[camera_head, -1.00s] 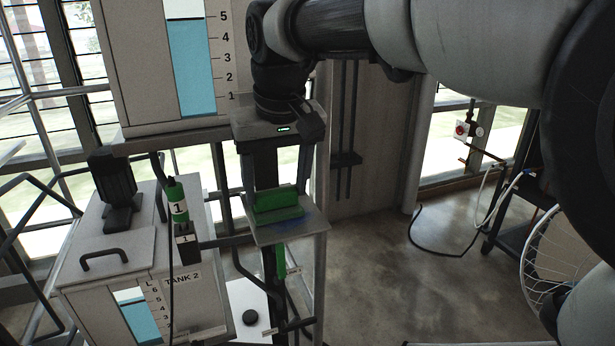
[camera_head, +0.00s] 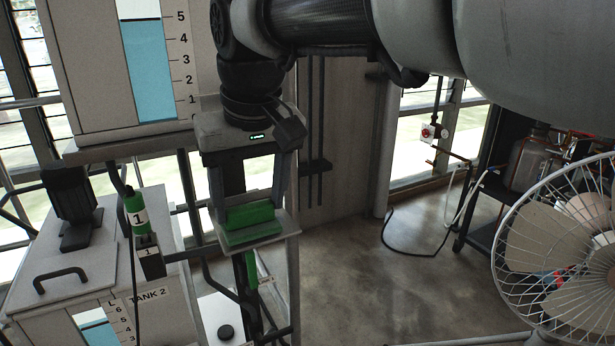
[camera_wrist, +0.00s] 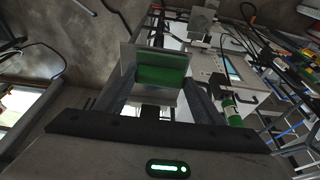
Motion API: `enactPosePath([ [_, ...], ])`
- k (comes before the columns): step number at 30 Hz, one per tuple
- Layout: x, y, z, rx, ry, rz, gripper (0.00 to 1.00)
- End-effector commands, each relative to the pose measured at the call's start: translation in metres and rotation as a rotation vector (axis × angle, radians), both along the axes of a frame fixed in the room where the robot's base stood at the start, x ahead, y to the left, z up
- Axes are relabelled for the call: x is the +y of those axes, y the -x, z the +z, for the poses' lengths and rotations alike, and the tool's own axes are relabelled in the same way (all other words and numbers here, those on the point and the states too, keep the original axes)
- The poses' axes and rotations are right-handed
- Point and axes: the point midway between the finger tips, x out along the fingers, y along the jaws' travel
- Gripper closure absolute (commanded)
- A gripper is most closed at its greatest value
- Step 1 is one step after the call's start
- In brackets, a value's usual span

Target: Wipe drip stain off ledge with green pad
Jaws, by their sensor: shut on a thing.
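The green pad (camera_head: 250,218) is a block with a wider lower part. My gripper (camera_head: 248,200) is shut on it from above, pointing down. The pad is against the top of the small grey ledge (camera_head: 287,226), near its front edge. In the wrist view the pad (camera_wrist: 162,68) shows between my two fingers, with the pale ledge (camera_wrist: 127,62) around it. No blue drip stain shows on the bare parts of the ledge; the part under the pad is hidden.
Tank 2 (camera_head: 150,318) stands at the lower left with a green-banded connector (camera_head: 136,212) beside it. A larger gauge tank (camera_head: 95,60) is above. Pipes and a green-handled part (camera_head: 251,270) are below the ledge. A wire fan (camera_head: 560,250) stands right; the middle floor is clear.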

Motion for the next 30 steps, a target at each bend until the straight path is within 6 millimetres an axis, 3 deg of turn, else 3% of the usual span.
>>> enactPosePath([
  [6,-0.008,0.014,-0.002,0.000,0.001,0.000,0.56],
  [16,-0.009,0.014,0.001,0.001,0.000,-0.001,0.56],
  [30,-0.008,0.013,0.045,0.000,0.000,-0.001,0.56],
])
